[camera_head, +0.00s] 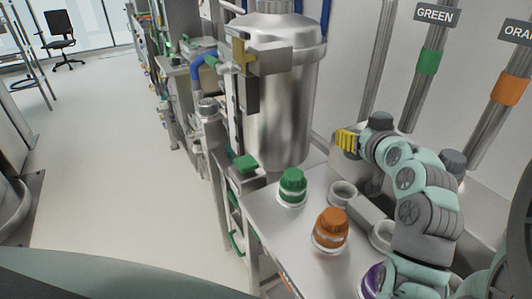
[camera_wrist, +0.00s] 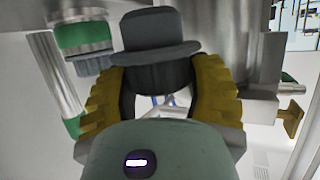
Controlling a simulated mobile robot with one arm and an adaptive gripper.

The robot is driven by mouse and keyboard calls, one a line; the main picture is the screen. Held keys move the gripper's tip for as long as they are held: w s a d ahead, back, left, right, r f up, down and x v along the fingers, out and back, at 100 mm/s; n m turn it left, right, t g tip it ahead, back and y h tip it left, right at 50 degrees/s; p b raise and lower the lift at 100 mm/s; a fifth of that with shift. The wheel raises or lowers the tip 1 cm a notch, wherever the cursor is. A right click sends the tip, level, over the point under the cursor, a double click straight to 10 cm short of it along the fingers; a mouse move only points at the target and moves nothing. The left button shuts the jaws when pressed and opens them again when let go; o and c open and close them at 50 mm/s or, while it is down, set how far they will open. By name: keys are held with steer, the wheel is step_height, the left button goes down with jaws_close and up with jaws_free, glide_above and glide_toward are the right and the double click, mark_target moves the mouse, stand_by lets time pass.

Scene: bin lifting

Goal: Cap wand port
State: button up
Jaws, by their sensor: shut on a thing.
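My gripper (camera_head: 348,139) reaches over the back of the steel bench, near the tank and the wall. In the wrist view its two yellow fingers (camera_wrist: 160,95) are shut on a dark grey, flanged cap-like piece (camera_wrist: 160,55). I cannot tell whether this piece is free or seated on something. A green cap (camera_head: 292,181), an orange cap (camera_head: 330,226) and a partly hidden purple cap (camera_head: 371,281) stand on the bench. Wall tubes carry a green band (camera_head: 429,61) under a GREEN sign and an orange band (camera_head: 508,89). No wand port can be made out clearly.
A large steel tank (camera_head: 285,95) stands left of my gripper. The bench (camera_head: 283,222) also bears a pale ring holder (camera_head: 342,192). A dark grey knob (camera_head: 381,121) and another (camera_head: 453,161) show near my arm. The floor (camera_head: 120,190) at left is clear.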

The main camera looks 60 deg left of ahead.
steer(key=shift+r+p, duration=0.5)
steer(key=shift+r, duration=0.9)
